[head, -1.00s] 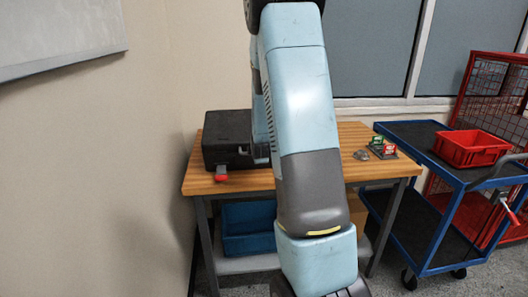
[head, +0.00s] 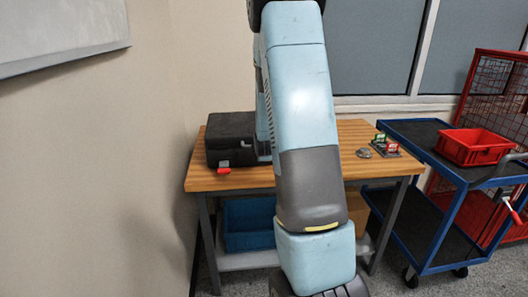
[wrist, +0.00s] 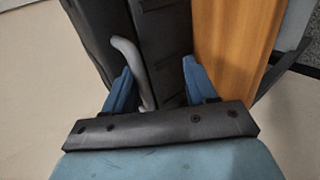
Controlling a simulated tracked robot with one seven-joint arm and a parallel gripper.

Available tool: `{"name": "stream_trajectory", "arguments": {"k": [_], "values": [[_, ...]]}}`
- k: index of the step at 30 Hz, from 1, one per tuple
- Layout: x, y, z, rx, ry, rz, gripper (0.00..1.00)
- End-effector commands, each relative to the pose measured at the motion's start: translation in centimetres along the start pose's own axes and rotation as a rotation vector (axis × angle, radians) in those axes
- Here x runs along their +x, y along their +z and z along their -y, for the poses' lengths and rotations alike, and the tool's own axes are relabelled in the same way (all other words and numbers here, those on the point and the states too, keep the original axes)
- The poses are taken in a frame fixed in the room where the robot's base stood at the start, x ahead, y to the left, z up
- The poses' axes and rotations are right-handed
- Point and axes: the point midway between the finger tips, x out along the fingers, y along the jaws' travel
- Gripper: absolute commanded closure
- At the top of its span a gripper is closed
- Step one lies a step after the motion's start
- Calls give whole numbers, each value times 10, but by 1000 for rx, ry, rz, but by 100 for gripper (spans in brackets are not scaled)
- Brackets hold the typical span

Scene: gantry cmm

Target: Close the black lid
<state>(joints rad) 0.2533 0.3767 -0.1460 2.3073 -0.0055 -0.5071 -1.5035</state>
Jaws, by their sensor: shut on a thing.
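A black case (head: 222,158) stands on the left end of the wooden table. Its black lid (head: 229,125) looks low and level over the body in the head view; any gap at the far side is hidden. A red latch (head: 224,169) is on the front. A grey curved handle (wrist: 128,60) shows beside the left finger. In the head view my arm hides the gripper and the case's right end.
The wooden table (head: 200,180) has small red and green items (head: 385,146) at its right. A blue bin (head: 247,225) is on the shelf below. A blue cart (head: 450,170) with a red tray (head: 474,148) stands at the right. A wall is close on the left.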

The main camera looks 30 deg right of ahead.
Motion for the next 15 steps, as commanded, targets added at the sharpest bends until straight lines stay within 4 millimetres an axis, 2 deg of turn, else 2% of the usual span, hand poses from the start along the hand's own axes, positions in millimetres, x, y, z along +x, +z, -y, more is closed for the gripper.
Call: {"name": "stream_trajectory", "arguments": {"k": [1, 8, 15], "values": [[0, 2, 6, 2, -12, 4, 60], [-6, 1, 5, 1, -11, 3, 60], [-35, 0, 4, 1, -7, 1, 60]]}}
